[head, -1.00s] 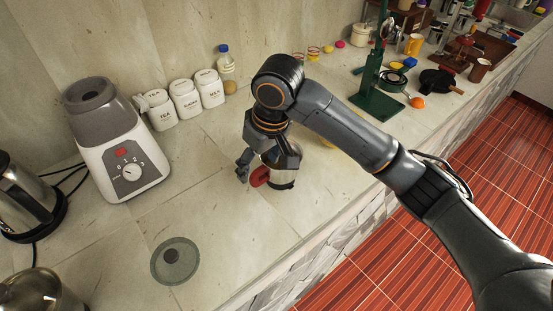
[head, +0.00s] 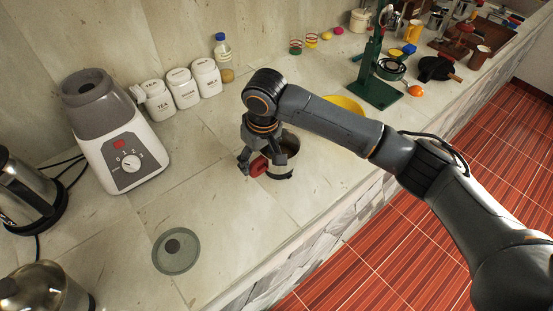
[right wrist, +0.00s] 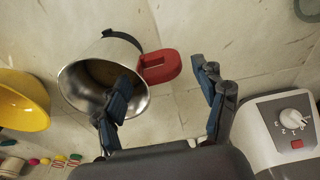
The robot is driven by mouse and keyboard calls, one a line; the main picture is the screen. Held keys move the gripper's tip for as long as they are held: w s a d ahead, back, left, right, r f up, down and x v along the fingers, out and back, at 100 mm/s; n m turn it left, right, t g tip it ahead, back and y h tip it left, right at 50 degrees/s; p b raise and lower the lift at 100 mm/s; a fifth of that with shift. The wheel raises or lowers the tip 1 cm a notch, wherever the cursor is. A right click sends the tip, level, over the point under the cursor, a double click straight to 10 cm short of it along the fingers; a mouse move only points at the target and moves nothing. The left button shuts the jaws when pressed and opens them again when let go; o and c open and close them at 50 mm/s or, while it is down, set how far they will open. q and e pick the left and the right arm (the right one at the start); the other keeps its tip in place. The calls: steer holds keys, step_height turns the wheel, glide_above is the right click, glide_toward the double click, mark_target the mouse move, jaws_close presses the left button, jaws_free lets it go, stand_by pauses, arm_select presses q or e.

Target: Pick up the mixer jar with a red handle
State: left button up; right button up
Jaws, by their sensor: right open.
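The mixer jar (head: 284,163) is a steel cup with a dark band and a red handle (head: 258,167). It stands on the stone counter, partly hidden behind my right gripper (head: 252,168). In the right wrist view the jar (right wrist: 88,88) shows its open mouth, with the red handle (right wrist: 160,66) pointing right. My right gripper (right wrist: 165,98) is open there. Its left finger overlaps the jar's mouth and its right finger is to the right of the handle. The handle lies between and beyond the fingertips; contact cannot be told. My left gripper is out of view.
The white mixer base (head: 122,150), labelled canisters (head: 182,92) and a kettle (head: 25,190) stand to the left. A round lid (head: 176,250) lies in front. A yellow bowl (head: 345,103) is behind my right arm. The counter's front edge is close to the jar.

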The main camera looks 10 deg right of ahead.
mark_target(258, 162)
steer(key=f, duration=0.4)
steer(key=shift+w+a+p, duration=0.3)
steer(key=shift+w+p, duration=0.05)
steer(key=shift+p, duration=0.05)
steer(key=shift+r, duration=0.1)
jaws_close()
